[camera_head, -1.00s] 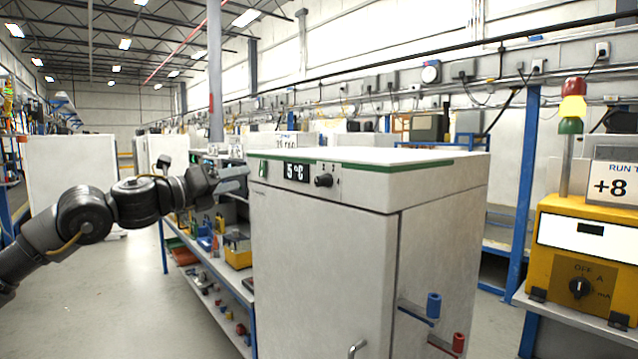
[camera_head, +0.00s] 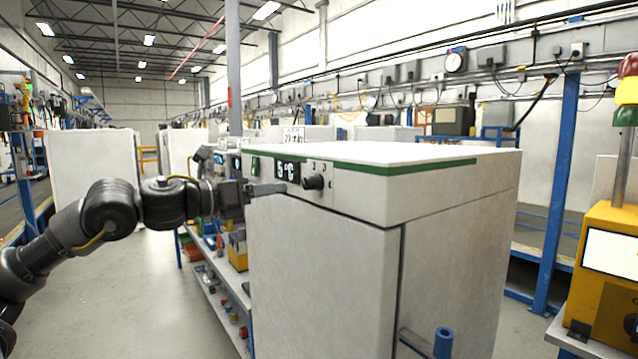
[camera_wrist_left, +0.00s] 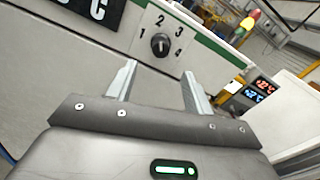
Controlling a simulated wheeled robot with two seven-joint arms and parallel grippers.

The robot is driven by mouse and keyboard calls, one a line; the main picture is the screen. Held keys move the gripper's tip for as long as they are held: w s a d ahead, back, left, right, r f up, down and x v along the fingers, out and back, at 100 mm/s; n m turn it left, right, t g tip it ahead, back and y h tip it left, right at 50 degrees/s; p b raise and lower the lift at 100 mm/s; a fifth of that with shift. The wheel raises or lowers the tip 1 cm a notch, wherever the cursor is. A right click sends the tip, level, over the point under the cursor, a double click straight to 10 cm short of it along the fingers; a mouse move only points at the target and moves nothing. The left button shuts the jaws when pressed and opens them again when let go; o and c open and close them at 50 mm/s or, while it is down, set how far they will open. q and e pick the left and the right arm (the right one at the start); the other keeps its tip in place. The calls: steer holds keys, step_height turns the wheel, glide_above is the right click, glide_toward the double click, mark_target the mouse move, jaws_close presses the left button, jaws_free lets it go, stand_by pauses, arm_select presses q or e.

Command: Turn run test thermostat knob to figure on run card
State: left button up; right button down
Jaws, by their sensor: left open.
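The thermostat knob (camera_head: 313,182) is a small black round knob on the top front panel of a white cabinet (camera_head: 320,260). Left of it a black display (camera_head: 287,171) reads 5 °C. In the left wrist view the knob (camera_wrist_left: 160,44) sits inside a ring of figures 1 to 4; its pale pointer mark looks roughly upward. My left gripper (camera_head: 268,189) is open and empty, just left of the knob in the head view. In the left wrist view its two fingers (camera_wrist_left: 158,72) point at the panel, with the knob ahead between them, apart from it. The run card is not visible now.
A yellow tester (camera_head: 600,285) with a signal tower (camera_head: 627,100) stands on a bench at the right. A shelf with small parts (camera_head: 215,290) is left of the cabinet. Open floor (camera_head: 140,300) lies at left.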

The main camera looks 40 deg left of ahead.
mark_target(305, 184)
arm_select(q)
steer(key=p+x, duration=0.2)
steer(key=x, duration=0.1)
steer(key=p+x, duration=0.4)
steer(key=x, duration=0.1)
steer(key=shift+w+d+r, duration=0.1)
steer(key=shift+w+r, duration=0.2)
steer(key=shift+w+d, duration=0.2)
steer(key=shift+w, duration=0.2)
steer(key=shift+w+f, duration=0.2)
steer(key=shift+w, duration=0.05)
arm_select(e)
step_height(305, 184, up, 6)
steer(key=s, duration=0.1)
steer(key=shift+r, duration=0.15)
arm_select(q)
steer(key=shift+c, duration=0.2)
arm_select(e)
steer(key=shift+d, duration=0.1)
arm_select(q)
steer(key=shift+s, duration=0.1)
steer(key=c, duration=0.9)
arm_select(e)
steer(key=shift+s, duration=0.1)
